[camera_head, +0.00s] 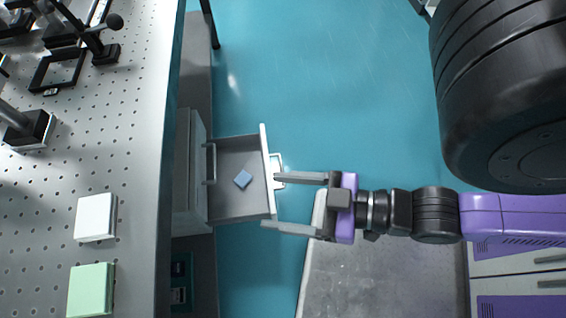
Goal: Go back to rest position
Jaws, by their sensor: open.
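My gripper (280,203) is open and empty in the head view. Its two fingers point left, with their tips at the front of an open drawer (223,208). The upper finger's tip is beside the drawer's handle (277,171), and the lower finger's tip is near the drawer front's lower corner. I cannot tell from this view whether they touch. My arm stretches from the right side of the view to the gripper.
The drawer juts right from a grey cabinet (188,190) beside a perforated optical table (130,150). A white block (95,217), a green block (90,290) and dark optical mounts (105,52) stand on the table. Teal floor (320,80) is clear above the gripper.

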